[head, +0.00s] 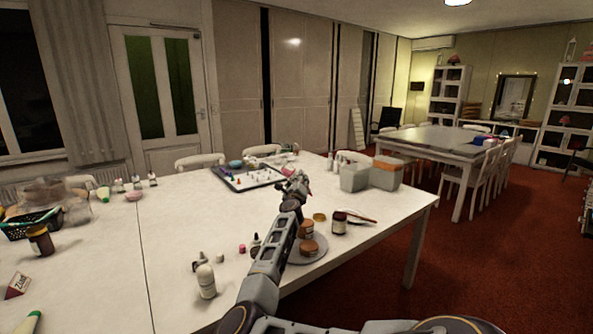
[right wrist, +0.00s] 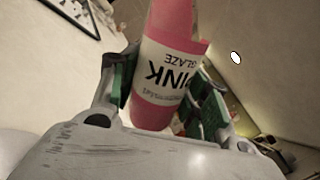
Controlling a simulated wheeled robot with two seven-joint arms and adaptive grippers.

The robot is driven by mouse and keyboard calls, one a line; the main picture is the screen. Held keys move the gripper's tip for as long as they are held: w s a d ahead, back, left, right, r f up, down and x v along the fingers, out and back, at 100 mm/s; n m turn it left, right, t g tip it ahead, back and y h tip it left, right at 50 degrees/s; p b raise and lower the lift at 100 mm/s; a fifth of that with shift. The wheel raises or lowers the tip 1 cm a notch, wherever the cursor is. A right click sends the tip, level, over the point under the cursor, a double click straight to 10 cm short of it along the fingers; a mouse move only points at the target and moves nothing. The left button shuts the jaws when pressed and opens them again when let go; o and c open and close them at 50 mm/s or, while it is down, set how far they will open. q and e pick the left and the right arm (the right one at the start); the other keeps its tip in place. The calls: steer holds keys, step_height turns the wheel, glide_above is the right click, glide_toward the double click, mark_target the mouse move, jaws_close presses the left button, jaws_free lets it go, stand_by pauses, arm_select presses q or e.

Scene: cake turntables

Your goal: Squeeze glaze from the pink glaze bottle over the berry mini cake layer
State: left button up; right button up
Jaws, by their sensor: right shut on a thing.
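My right gripper (head: 293,186) is shut on the pink glaze bottle (right wrist: 172,45), above the white table. In the right wrist view, the green pads of my right gripper (right wrist: 165,95) sit on either side of the bottle. Its "PINK GLAZE" label reads upside down. In the head view the bottle is mostly lost against the gripper. Small brown cake layers (head: 309,248) are on and by a grey round turntable (head: 318,257), close beside my right forearm. I cannot tell which is the berry one. My left gripper is not in view.
A dark jar (head: 339,222) stands behind the turntable, near a brush. A white bottle (head: 206,282) and small nozzles stand left of my arm. The table's left middle is clear.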

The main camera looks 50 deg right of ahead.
steer(key=shift+m, duration=0.7)
steer(key=f, duration=0.4)
steer(key=shift+w+d+f, duration=0.15)
steer(key=shift+w+d, duration=0.05)
steer(key=shift+d, duration=0.1)
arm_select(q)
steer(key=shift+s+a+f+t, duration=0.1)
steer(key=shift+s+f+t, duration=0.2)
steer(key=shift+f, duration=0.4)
arm_select(e)
steer(key=shift+w+a+f+m, duration=0.1)
steer(key=shift+w+f+m, duration=0.25)
steer(key=shift+m, duration=0.25)
steer(key=shift+s+d+r+m, duration=0.2)
steer(key=shift+s+r+m, duration=0.15)
steer(key=shift+m, duration=0.15)
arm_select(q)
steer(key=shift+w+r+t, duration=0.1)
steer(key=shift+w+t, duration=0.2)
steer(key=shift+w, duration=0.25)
arm_select(e)
steer(key=shift+y, duration=0.3)
steer(key=shift+m, duration=0.3)
